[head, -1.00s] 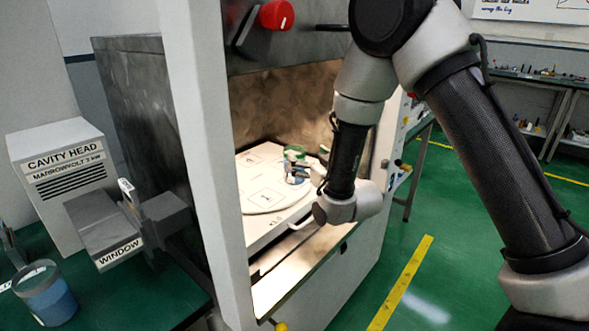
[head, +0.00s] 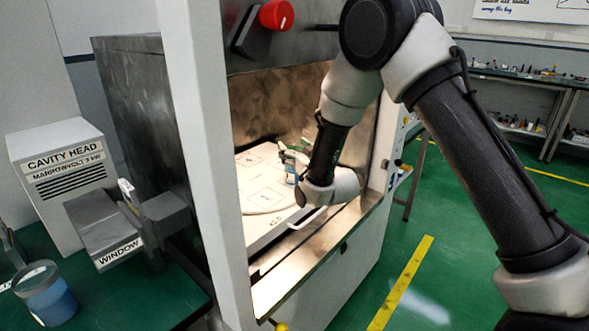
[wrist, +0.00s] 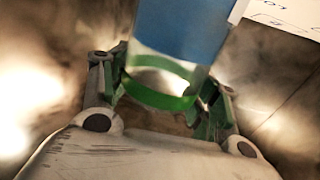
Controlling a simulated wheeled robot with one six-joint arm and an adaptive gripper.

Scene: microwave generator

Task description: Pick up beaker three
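A clear beaker with blue liquid (wrist: 180,30) fills the top middle of the wrist view. Its empty, green-tinted end sits between the green fingers of my gripper (wrist: 165,95), which appear closed against its sides. In the head view my gripper (head: 288,156) is inside the open cavity, partly behind my arm. No number on the beaker is readable. Whether its base touches the plate is hidden.
The cavity's white front post (head: 205,150) stands left of my arm, with a red knob (head: 277,15) above. A sliding tray handle (head: 308,218) is at the front. Another beaker with blue liquid (head: 47,300) stands on the green table at left.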

